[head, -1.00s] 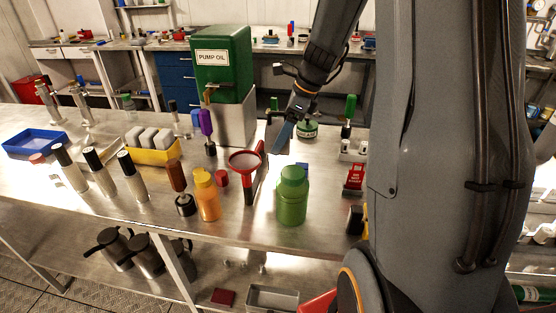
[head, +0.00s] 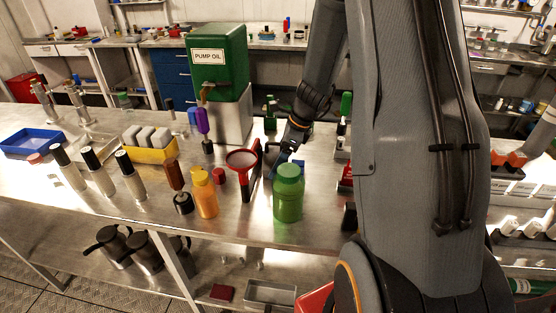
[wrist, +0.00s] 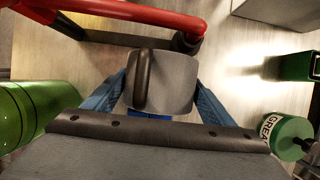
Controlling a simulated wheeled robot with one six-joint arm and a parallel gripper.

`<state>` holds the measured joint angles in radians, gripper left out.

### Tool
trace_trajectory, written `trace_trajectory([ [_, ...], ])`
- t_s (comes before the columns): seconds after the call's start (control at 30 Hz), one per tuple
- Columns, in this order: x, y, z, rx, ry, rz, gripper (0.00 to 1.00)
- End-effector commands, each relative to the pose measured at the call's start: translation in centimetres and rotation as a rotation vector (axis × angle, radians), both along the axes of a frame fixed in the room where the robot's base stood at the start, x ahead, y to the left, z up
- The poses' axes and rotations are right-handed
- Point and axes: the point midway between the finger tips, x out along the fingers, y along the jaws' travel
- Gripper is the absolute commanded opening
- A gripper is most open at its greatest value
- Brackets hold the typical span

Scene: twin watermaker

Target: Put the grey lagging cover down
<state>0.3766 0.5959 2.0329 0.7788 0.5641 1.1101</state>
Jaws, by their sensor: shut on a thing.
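The grey lagging cover (wrist: 178,82), a rounded grey piece with a dark curved strap or handle, sits between the blue fingers of my gripper (wrist: 160,95) in the wrist view. The gripper is shut on it, one finger on each side. In the head view my gripper (head: 284,154) is low over the steel bench, behind the green bottle and right of the red funnel. The cover cannot be made out clearly there. Whether it touches the bench top is not clear.
The green bottle (head: 288,193) stands in front. A green grease tin (wrist: 286,134) is at right in the wrist view. The pump oil tank (head: 218,62) stands behind. Bare bench shows at the front right (head: 318,215).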

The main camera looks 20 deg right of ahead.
Motion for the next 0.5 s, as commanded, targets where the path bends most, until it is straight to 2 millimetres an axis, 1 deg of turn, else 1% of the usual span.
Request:
trace_trajectory([
  [0.13,0.03,-0.01,-0.28,0.0,0.0,0.0,0.42],
  [0.17,0.0,0.0,-0.34,0.0,0.0,0.0,0.8],
  [0.2,0.0,0.0,-0.28,0.0,0.0,0.0,0.86],
  [0.27,0.0,0.0,-0.26,0.0,0.0,0.0,0.96],
  [0.5,0.0,0.0,-0.25,0.0,0.0,0.0,0.97],
])
